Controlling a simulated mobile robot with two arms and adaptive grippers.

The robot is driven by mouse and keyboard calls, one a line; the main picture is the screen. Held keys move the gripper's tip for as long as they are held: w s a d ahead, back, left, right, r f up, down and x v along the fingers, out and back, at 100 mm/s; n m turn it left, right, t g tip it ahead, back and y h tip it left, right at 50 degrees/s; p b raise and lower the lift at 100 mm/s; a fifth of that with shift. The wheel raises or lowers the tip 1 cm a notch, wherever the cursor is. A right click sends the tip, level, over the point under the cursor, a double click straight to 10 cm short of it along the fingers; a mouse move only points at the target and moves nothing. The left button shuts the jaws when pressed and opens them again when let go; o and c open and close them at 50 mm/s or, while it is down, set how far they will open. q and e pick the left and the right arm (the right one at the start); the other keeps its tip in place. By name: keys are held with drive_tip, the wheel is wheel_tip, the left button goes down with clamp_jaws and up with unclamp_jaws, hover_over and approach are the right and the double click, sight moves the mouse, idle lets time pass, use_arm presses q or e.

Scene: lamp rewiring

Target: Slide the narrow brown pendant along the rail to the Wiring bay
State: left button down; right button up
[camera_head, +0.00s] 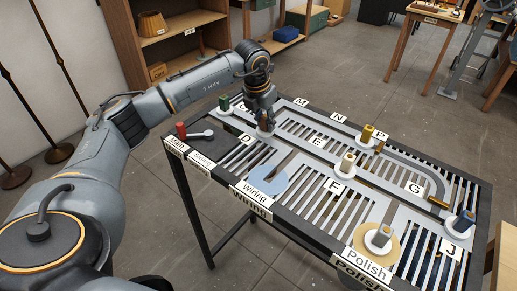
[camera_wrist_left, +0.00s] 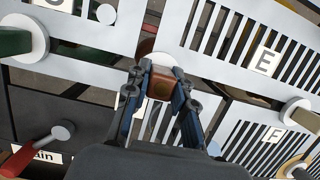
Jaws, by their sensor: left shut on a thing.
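My left gripper (camera_head: 265,124) is shut on the narrow brown pendant (camera_wrist_left: 161,86), whose square brown top shows between the two fingers in the left wrist view. In the head view the fingers mostly hide it. It stands at a slot junction between the D (camera_head: 245,149) and E (camera_head: 318,141) plates, near the rear edge of the rail table. The Wiring bay (camera_head: 268,181) is a pale blue disc at the table's front edge, in front of the gripper and apart from it. My right gripper is not in view.
A green-topped pendant (camera_head: 224,103) stands left of the gripper. A cream pendant (camera_head: 347,162) and a gold one (camera_head: 367,133) stand to the right. A grey pendant (camera_head: 382,236) is on the yellow Polish disc.

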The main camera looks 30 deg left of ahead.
use_arm(q)
drive_tip(key=shift+s+d+f, duration=0.1)
drive_tip(key=shift+s+d, duration=0.1)
drive_tip(key=shift+d, duration=1.75)
drive_tip(key=shift+s+d+f, duration=0.1)
drive_tip(key=shift+s+d, duration=0.15)
drive_tip(key=shift+d, duration=1.7)
drive_tip(key=shift+s+d+f, duration=0.1)
drive_tip(key=shift+s+d, duration=0.1)
drive_tip(key=shift+d, duration=1.75)
drive_tip(key=shift+s, duration=0.1)
drive_tip(key=s, duration=0.5)
drive_tip(key=shift+s+a+b, duration=0.3)
drive_tip(key=shift+b, duration=0.05)
drive_tip(key=shift+s+a+b, duration=0.15)
drive_tip(key=shift+s+b, duration=0.25)
drive_tip(key=shift+s, duration=1.6)
drive_tip(key=shift+s+a+b, duration=0.15)
drive_tip(key=shift+s+b, duration=0.25)
drive_tip(key=shift+s, duration=1.6)
drive_tip(key=c, duration=1)
unclamp_jaws()
drive_tip(key=shift+c, duration=0.2)
drive_tip(key=shift+w, duration=0.1)
drive_tip(key=shift+r, duration=0.1)
